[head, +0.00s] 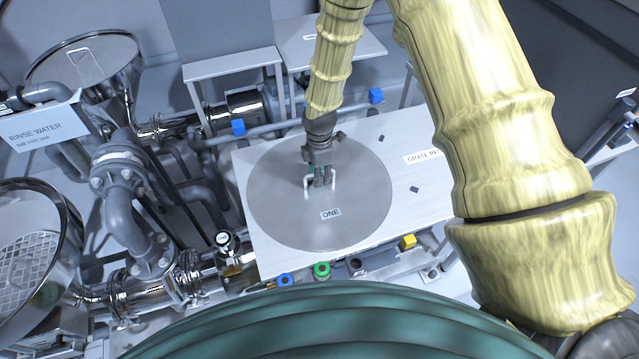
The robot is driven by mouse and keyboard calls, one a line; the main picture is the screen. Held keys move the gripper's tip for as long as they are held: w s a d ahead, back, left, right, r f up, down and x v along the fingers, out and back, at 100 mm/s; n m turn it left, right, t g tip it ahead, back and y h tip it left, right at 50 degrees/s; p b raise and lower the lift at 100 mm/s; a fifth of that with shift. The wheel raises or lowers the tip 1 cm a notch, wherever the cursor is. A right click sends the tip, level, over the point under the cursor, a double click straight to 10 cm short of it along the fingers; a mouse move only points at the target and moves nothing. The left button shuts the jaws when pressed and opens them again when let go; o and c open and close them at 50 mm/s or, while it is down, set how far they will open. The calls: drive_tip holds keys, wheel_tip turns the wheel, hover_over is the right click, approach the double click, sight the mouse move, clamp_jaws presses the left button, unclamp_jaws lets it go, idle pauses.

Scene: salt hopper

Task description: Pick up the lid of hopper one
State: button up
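The lid of hopper one (285,218) is a flat grey disc on a light metal table top. It carries a small label reading "ONE". A pale, bar-shaped handle (307,184) stands near its middle. My gripper (321,182) points down from above, with its fingers right at the handle. The fingers cover part of the handle. I cannot tell whether they are closed on it or only around it. The lid appears to lie flat on the table top, and any opening beneath it is hidden.
The metal table top (425,195) has free room right of the lid. A rinse water sign (38,130), pipes (125,205) and round vessels crowd the left. Blue (286,281), green (321,270) and yellow (408,241) fittings line the near edge. Two small tables stand behind.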

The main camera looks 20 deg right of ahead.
clamp_jaws()
drive_tip(key=shift+r, duration=0.15)
idle(0.4)
